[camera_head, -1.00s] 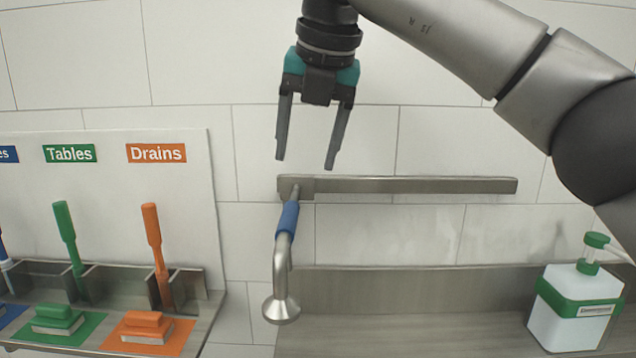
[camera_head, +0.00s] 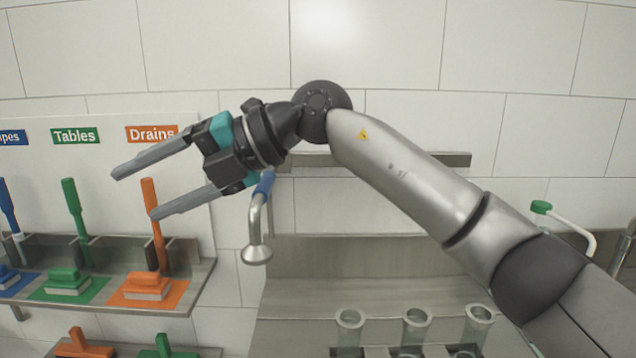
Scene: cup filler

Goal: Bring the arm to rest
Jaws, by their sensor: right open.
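My right arm comes in from the lower right in the head view. Its gripper (camera_head: 132,192) is open and empty, its two grey fingers pointing left. A metal spout with a blue sleeve (camera_head: 263,186) hangs just behind and below the gripper's wrist. Part of the wall rail (camera_head: 460,160) behind the arm is hidden by it. My left gripper is not in view.
A rack (camera_head: 210,268) at left holds upright brushes and several scrubbing blocks under the "Tables" (camera_head: 76,136) and "Drains" (camera_head: 151,133) labels. Clear cups (camera_head: 416,318) stand in a holder at the bottom. The upper wall is clear.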

